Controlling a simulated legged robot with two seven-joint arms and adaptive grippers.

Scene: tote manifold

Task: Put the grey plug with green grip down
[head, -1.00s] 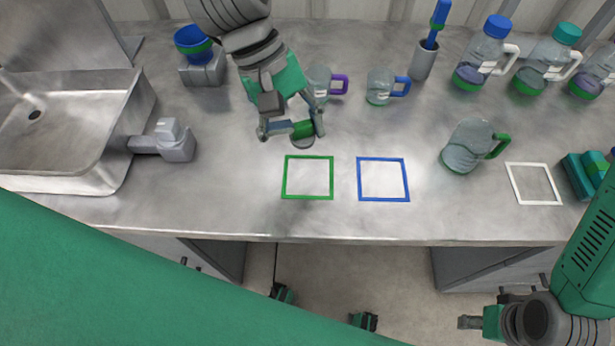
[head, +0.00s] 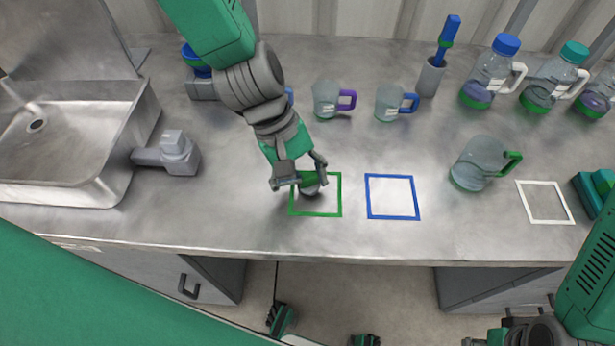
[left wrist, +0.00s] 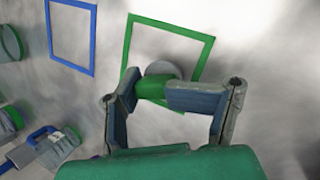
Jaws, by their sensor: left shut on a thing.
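My left gripper (head: 300,179) is shut on the green grip of the grey plug (head: 310,189), at the green square outline (head: 340,205) on the counter. In the left wrist view the fingers (left wrist: 150,88) close on the green grip, and the plug's round grey end (left wrist: 163,69) shows beyond it, over the near side of the green outline (left wrist: 206,52). I cannot tell whether the plug touches the counter. My right gripper is not clearly in view; only part of my right arm shows at the lower right.
Mugs (head: 326,98) and bottles (head: 490,72) stand behind. The sink (head: 60,140) and a grey tap-like fixture (head: 170,152) are left.

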